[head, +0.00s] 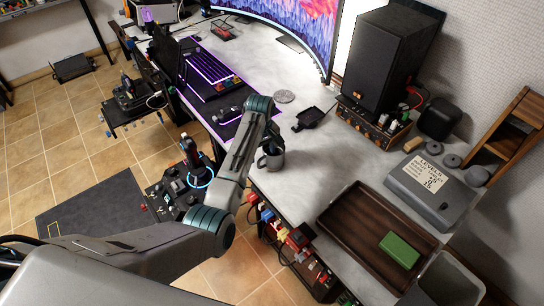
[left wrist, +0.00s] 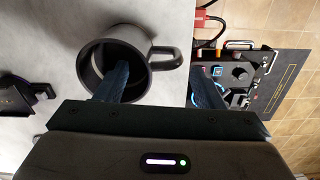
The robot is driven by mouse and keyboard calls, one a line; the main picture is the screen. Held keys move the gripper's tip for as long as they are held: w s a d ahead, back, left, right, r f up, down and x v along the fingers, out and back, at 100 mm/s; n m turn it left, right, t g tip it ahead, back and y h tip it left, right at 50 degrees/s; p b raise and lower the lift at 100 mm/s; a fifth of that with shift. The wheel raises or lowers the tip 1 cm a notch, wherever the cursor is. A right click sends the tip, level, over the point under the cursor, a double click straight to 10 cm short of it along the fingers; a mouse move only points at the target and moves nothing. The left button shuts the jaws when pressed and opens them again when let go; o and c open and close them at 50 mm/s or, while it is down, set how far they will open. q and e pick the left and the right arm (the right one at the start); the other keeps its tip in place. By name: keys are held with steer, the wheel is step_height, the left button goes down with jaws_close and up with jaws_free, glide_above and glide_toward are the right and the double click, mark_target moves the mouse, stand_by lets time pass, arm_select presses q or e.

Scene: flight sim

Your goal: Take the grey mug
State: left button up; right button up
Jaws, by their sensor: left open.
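The grey mug (head: 271,161) stands upright on the light grey desk near its front edge. It also shows in the left wrist view (left wrist: 93,72), with its open top facing the camera and its handle to the right. My left gripper (head: 272,138) is right at the mug from above, partly hidden by its own arm. In the left wrist view the gripper (left wrist: 160,80) is open. One finger overlaps the mug's opening, and the other is to the right, past the handle and by the desk edge. I cannot tell whether the first finger is inside the mug. My right gripper is not in view.
A brown tray (head: 345,225) with a green box (head: 399,250) lies to the right. A joystick panel (head: 180,185) stands left, off the desk. Bare desk surrounds the mug's right.

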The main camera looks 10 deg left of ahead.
mark_target(262, 158)
arm_select(q)
steer(key=f, duration=0.1)
steer(key=s+f+p, duration=0.1)
steer(key=f, duration=0.1)
steer(key=shift+f, duration=0.3)
steer(key=shift+s+f, duration=0.1)
steer(key=shift+f, duration=0.5)
steer(key=c, duration=1.3)
